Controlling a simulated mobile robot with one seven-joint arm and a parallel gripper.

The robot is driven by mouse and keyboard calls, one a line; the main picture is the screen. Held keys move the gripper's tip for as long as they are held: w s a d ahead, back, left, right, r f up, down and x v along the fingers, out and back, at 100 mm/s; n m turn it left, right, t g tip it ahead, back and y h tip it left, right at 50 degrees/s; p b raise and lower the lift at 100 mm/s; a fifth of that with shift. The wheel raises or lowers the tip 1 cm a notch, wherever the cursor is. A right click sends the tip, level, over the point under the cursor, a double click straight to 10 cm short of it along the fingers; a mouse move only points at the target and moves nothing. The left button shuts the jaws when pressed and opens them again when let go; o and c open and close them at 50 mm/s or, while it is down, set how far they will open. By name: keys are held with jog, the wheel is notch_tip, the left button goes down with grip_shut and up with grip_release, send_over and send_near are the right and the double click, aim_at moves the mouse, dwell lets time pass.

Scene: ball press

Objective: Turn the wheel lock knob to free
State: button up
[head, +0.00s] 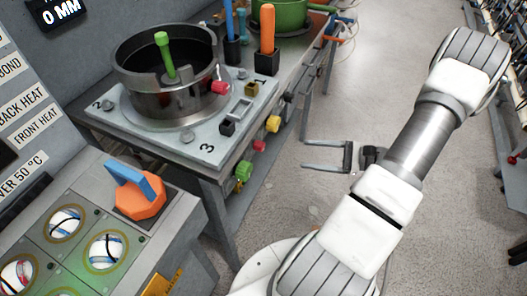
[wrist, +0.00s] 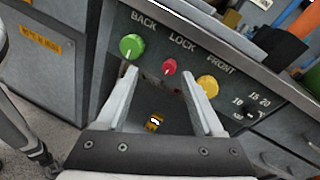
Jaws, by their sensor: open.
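The panel in the wrist view reads BACK, LOCK and FRONT. The small red knob (wrist: 169,67) is under LOCK, between the green knob (wrist: 132,46) and the yellow knob (wrist: 207,88). In the head view the red knob (head: 259,146) is on the front of the press table, between the green (head: 244,170) and yellow (head: 273,124) knobs. Its setting is too small to read. My gripper (head: 304,153) is open and empty in front of the panel, fingers toward the knobs. In the wrist view the red knob lies between my fingertips (wrist: 160,73), apart from them.
A black dial (wrist: 251,110) with numbers is right of the yellow knob. The press table (head: 190,145) carries a metal ring pot (head: 150,105). A console (head: 75,190) with an orange knob (head: 140,203) stands at left. The floor right of the table is open.

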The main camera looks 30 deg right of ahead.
aim_at(259, 146)
notch_tip(259, 146, down, 6)
jog(key=s+d+m+t+h+b, duration=0.1)
jog(key=s+d+m+t, duration=0.1)
jog(key=m+t, duration=0.15)
jog(key=x, duration=1.7)
jog(key=shift+w+b, duration=0.3)
jog(key=shift+w, duration=0.1)
jog(key=shift+d+f, duration=0.1)
jog(key=shift+c, duration=0.3)
grip_shut()
